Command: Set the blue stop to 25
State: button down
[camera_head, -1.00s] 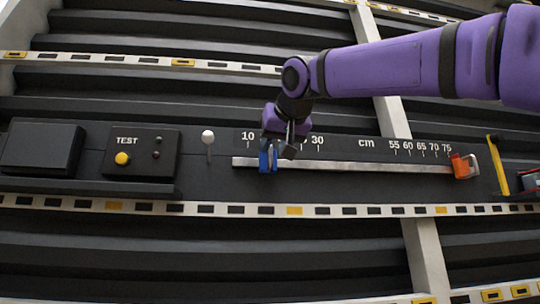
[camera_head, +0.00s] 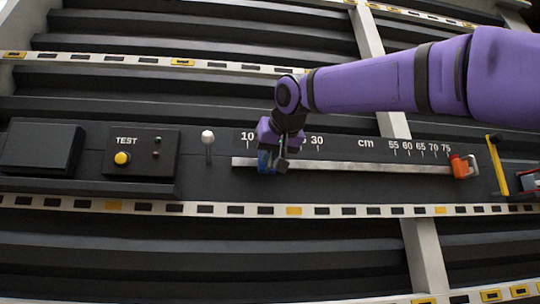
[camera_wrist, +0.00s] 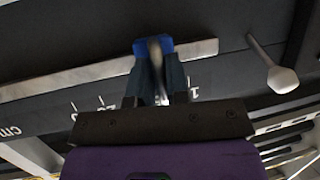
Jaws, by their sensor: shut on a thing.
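The blue stop (camera_head: 263,161) sits on the pale metal rail near the low end of the cm scale, a little right of the 10 mark. My gripper (camera_head: 279,161) is in front of it and hides part of it. In the wrist view the blue stop (camera_wrist: 140,47) shows at the fingertips, and my gripper (camera_wrist: 156,72) is shut on its pale upright part. The scale (camera_head: 366,143) shows 10, 30 and 55 to 75. My gripper hides the marks around 20 in the head view.
An orange stop (camera_head: 461,167) is at the rail's right end. A white-knobbed lever (camera_head: 208,138) stands left of the rail, close to my gripper; a TEST box with a yellow button (camera_head: 122,158) is further left. The rail's middle (camera_head: 370,168) is clear.

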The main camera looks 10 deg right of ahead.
jog(key=d, duration=1)
jog(key=c, duration=1.2)
grip_release()
jog(key=v, duration=1)
jog(key=shift+s+r, duration=0.25)
jog(key=shift+s, duration=0.1)
jog(key=s+d+f+g+h, duration=0.1)
jog(key=s+f, duration=0.5)
jog(key=f, duration=0.9)
jog(key=s+d+f+m+g+h, duration=0.1)
jog(key=s+d+f+g, duration=0.3)
jog(key=f, duration=1.2)
jog(key=s+d+f+m+g, duration=0.1)
jog(key=s+d+f+g, duration=0.2)
jog(key=s+f, duration=0.7)
jog(key=shift+d+f+h, duration=0.15)
jog(key=shift+d+f, duration=0.15)
jog(key=shift+f, duration=0.65)
jog(key=shift+d+f+h, duration=0.1)
jog(key=shift+d+f, duration=0.15)
jog(key=shift+f, duration=0.7)
jog(key=shift+d+f+h, duration=0.15)
jog(key=shift+d+f, duration=0.15)
jog(key=shift+f, duration=0.65)
